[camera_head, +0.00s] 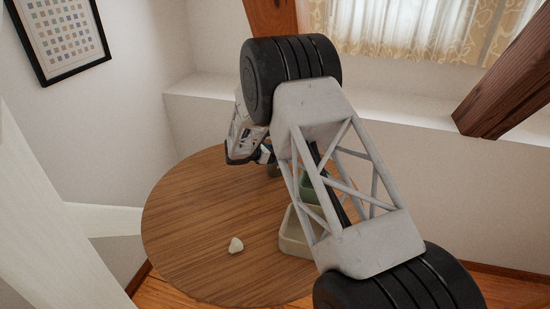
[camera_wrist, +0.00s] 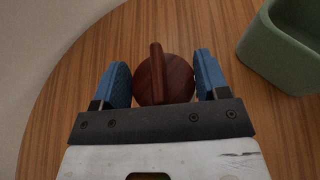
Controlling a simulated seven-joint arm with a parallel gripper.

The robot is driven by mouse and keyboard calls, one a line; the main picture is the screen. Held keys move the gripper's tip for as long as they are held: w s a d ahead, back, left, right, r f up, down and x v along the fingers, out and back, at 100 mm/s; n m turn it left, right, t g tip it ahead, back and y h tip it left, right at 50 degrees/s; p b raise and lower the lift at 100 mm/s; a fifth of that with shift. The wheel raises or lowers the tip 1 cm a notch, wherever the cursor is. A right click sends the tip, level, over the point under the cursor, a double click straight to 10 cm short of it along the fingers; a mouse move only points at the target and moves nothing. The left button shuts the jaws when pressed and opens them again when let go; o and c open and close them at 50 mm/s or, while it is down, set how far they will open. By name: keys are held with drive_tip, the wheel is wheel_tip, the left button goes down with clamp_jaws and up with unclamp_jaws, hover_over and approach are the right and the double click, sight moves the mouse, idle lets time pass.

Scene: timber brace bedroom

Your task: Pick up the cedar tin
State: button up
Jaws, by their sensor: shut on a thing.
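The cedar tin (camera_wrist: 178,82) is a round, reddish-brown wooden thing with a raised ridge across its top. In the wrist view it sits between the two blue fingers of my gripper (camera_wrist: 162,64), one finger on each side, and the gripper is shut on it. Wood-grain table top shows around and beyond it; I cannot tell whether it touches the table. In the head view my gripper (camera_head: 264,155) is over the far part of the table, and my arm hides most of what is near it.
The round wooden table (camera_head: 190,220) holds a green container (camera_wrist: 275,55), right of the tin in the wrist view. A beige tray (camera_head: 291,235) stands partly behind my arm. A small whitish lump (camera_head: 236,245) lies nearer the front. The table's left side is clear.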

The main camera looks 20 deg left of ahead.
wheel_tip(320, 180, up, 10)
drive_tip(key=shift+f, duration=0.1)
idle(0.4)
drive_tip(key=shift+d, duration=0.1)
idle(0.5)
